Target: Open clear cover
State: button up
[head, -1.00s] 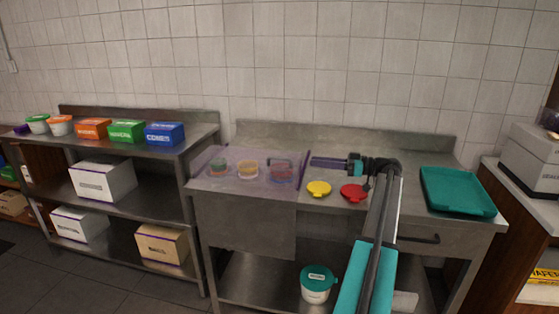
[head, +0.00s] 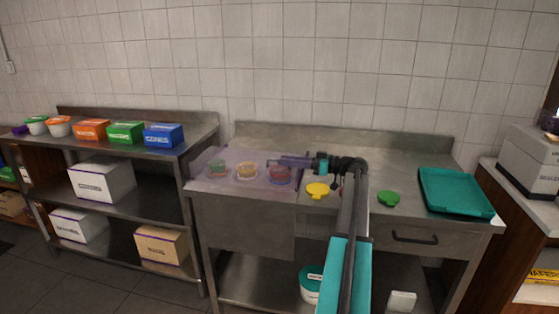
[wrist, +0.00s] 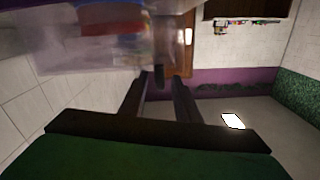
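The clear cover (head: 228,186), faintly purple, sits over several small topping containers at the left end of the steel counter. My gripper (head: 283,161) is at the cover's right side, reaching left; contact cannot be told. In the wrist view, the two dark fingers of my gripper (wrist: 163,78) stand apart, with a small dark piece showing between their tips. The cover (wrist: 65,55) fills the upper left there, blurred.
A yellow lid (head: 317,190) and a green lid (head: 388,198) lie on the counter, either side of my arm. A teal tray (head: 455,207) is at the right end. Boxes stand on the left shelf (head: 150,201). The counter's back right is clear.

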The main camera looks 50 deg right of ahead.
jog(key=shift+x, duration=1.6)
jog(key=shift+c, duration=0.2)
grip_shut()
